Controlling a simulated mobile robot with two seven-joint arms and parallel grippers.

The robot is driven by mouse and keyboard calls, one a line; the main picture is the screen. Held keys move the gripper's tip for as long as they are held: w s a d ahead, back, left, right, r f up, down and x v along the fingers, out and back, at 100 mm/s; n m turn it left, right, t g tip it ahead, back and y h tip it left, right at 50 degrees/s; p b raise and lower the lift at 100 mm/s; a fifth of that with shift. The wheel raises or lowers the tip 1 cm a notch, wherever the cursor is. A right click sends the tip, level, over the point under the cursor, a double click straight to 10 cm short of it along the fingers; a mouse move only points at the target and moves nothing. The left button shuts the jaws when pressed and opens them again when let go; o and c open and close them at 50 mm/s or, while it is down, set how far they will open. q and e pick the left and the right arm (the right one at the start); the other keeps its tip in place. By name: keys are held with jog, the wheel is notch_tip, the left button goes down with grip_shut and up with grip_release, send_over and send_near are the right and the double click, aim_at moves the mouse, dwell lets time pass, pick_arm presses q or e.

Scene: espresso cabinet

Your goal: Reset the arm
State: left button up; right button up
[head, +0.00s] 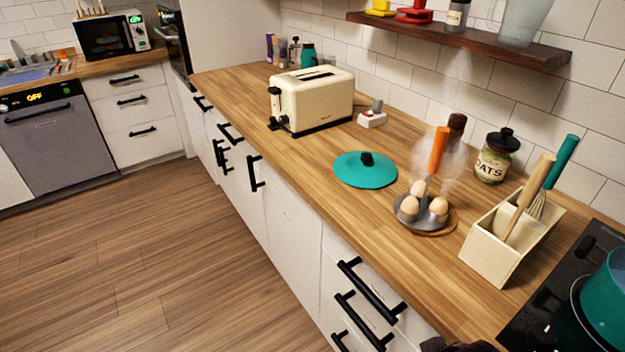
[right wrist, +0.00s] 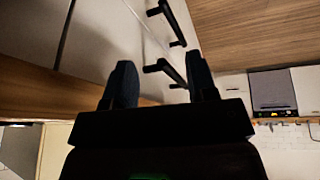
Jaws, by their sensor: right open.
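My right gripper (right wrist: 160,84) shows in the right wrist view with its two dark fingers spread apart. Nothing is between them. Black bar handles (right wrist: 172,72) on a white cabinet front show beyond the fingertips. I cannot tell the exact distance. In the head view only a dark piece shows at the bottom edge, right of the lower drawer handles; it may be part of my right arm. My left gripper is in neither view.
The wooden counter (head: 330,160) carries a cream toaster (head: 312,99), a teal lid (head: 352,172), an egg holder (head: 425,222), an oats jar (head: 495,160), and a utensil box (head: 490,250). A stove (head: 540,318) with a teal pot (head: 606,300) is at right. The floor (head: 130,240) is clear.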

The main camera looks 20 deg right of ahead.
jog(key=w+f+t, duration=0.5)
jog(key=f+t, duration=0.1)
jog(key=f, duration=0.2)
jog(key=shift+w+f+n+t+y, duration=0.3)
jog(key=shift+f+n+t, duration=0.1)
